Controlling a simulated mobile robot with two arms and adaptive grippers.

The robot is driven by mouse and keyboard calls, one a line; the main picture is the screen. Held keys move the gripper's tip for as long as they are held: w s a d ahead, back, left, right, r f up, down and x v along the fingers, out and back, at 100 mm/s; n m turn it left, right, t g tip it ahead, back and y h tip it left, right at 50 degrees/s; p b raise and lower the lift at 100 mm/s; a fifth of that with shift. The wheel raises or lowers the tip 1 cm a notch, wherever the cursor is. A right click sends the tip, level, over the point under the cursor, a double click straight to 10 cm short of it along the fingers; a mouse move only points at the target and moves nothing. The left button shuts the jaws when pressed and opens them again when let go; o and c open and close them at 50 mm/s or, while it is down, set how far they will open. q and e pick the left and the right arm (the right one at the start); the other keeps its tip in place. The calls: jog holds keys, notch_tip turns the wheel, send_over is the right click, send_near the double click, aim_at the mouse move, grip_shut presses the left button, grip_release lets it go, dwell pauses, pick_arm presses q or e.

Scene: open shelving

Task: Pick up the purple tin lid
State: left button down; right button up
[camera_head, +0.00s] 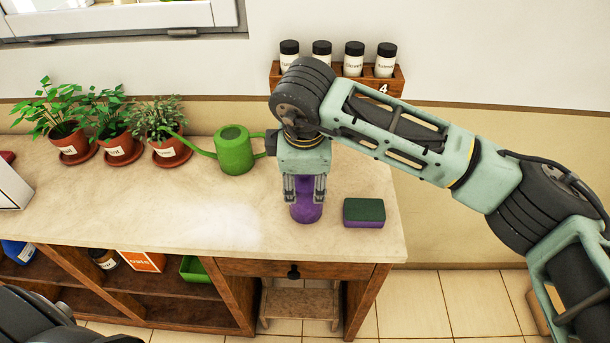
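A purple round thing (306,213), which looks like the purple tin lid or a tin with its lid, is on the pale counter near its front edge. My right gripper (305,196) points down over it, with one finger on each side. Purple shows between the fingers. I cannot tell whether the fingers press on it or stand just clear. The gripper hides its upper and back part. My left gripper is not in view; only a dark part of my body shows at the bottom left.
A purple sponge with a dark green top (364,212) lies just right of the gripper. A green watering can (234,150) stands to the left, beside several potted plants (119,149). A rack of jars (275,76) is behind my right arm. The counter's (130,212) middle left is clear.

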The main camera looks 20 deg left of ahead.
jog(key=c, duration=0.7)
jog(key=shift+c, duration=0.2)
jog(key=shift+r, duration=0.15)
jog(key=shift+r, duration=0.35)
notch_tip(320, 180, up, 8)
jog(key=r+b, duration=0.1)
jog(key=b, duration=0.1)
notch_tip(320, 180, up, 5)
jog(key=n+y+p, duration=0.1)
jog(key=n+p, duration=0.3)
jog(key=p, duration=0.5)
send_over(309, 183)
notch_tip(309, 183, down, 7)
jog(key=b, duration=0.4)
jog(key=shift+g, duration=0.4)
